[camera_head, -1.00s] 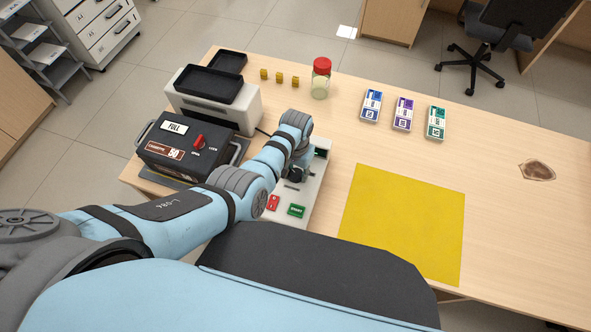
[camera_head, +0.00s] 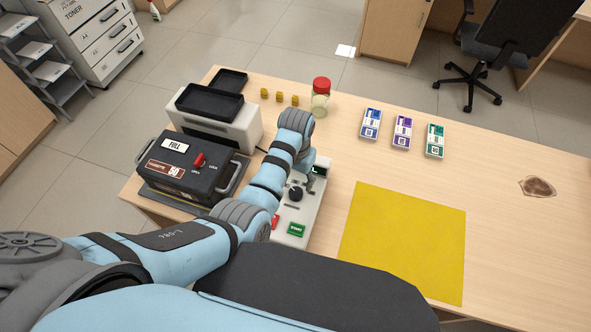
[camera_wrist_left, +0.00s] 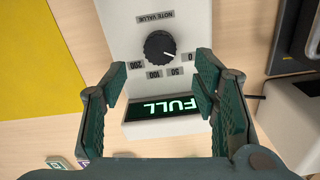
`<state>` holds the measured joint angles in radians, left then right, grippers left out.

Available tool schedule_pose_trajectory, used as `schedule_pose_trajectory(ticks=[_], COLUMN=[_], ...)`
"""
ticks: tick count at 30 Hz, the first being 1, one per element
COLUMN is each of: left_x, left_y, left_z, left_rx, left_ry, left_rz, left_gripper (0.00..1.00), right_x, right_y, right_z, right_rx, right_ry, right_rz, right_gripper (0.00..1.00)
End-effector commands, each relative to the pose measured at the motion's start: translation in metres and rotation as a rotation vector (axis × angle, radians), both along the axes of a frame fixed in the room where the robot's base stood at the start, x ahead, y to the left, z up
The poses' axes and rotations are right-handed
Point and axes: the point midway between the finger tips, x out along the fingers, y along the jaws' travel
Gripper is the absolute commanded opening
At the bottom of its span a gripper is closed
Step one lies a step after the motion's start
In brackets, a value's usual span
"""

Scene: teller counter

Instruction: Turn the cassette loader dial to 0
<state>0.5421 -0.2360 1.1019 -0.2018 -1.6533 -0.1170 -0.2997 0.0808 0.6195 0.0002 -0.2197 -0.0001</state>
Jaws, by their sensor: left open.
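The white cassette loader panel (camera_head: 300,222) stands on the counter in the head view, with a black dial (camera_head: 295,194) on it. In the left wrist view the dial (camera_wrist_left: 160,46) is a ridged black knob under "NOTE VALUE", with marks 0, 50, 100 and 200. Its white pointer line faces lower right, around 0 and 50; the exact mark is hard to tell. A green display (camera_wrist_left: 163,108) reads "FULL". My left gripper (camera_head: 309,184) is open beside the dial and just above the panel. Its fingers (camera_wrist_left: 160,80) are apart, with nothing between them.
A dark cassette box (camera_head: 180,180) with a red knob stands left of the panel. Behind it is a white machine with black trays (camera_head: 210,103). A red-lidded jar (camera_head: 321,98), banknote bundles (camera_head: 403,132) and a yellow mat (camera_head: 405,240) lie on the counter. Red and green buttons (camera_head: 296,230) sit on the panel's near end.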

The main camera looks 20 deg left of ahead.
Motion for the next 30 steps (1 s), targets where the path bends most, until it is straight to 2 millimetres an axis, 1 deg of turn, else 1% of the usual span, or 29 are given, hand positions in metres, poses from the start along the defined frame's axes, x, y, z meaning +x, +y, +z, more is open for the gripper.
schedule_pose_trajectory(ticks=[1, 4, 7, 10, 23, 25, 26, 28, 29, 30], left_x=[0.001, 0.001, 0.0, 0.0, 0.0, -0.003, -0.007, -0.023, -0.033, -0.049], left_y=[0.0, 0.0, 0.0, 0.0, 0.0, 0.004, 0.008, 0.023, 0.032, 0.045], left_z=[0.013, 0.036, 0.049, 0.054, 0.053, 0.05, 0.045, 0.029, 0.021, 0.01], left_rx=[-0.001, 0.0, 0.0, 0.0, 0.0, 0.001, 0.001, 0.0, 0.002, 0.006], left_ry=[-0.005, -0.003, -0.001, 0.001, 0.001, -0.002, -0.006, -0.025, -0.037, -0.057], left_rz=[0.001, 0.0, 0.0, 0.0, 0.0, 0.008, 0.018, 0.056, 0.077, 0.105], left_gripper=[0.55, 0.55, 0.55, 0.55, 0.55, 0.55, 0.55, 0.55, 0.55, 0.55], right_x=[0.0, 0.0, 0.0, 0.0, 0.0, 0.0, 0.0, 0.0, 0.0, 0.0], right_y=[0.0, 0.0, 0.0, 0.0, 0.001, 0.001, 0.001, 0.002, 0.002, 0.002], right_z=[0.0, 0.0, 0.0, 0.0, 0.0, 0.0, 0.0, 0.0, 0.0, 0.0], right_rx=[0.0, 0.0, 0.001, 0.001, 0.001, 0.001, 0.002, 0.002, 0.002, 0.002], right_ry=[0.0, 0.0, 0.0, 0.0, 0.0, 0.0, 0.0, 0.0, 0.0, 0.0], right_rz=[0.0, 0.0, 0.0, 0.0, 0.0, 0.0, 0.0, -0.001, -0.001, -0.001], right_gripper=[0.4, 0.4, 0.4, 0.4, 0.4, 0.4, 0.4, 0.4, 0.4, 0.4])
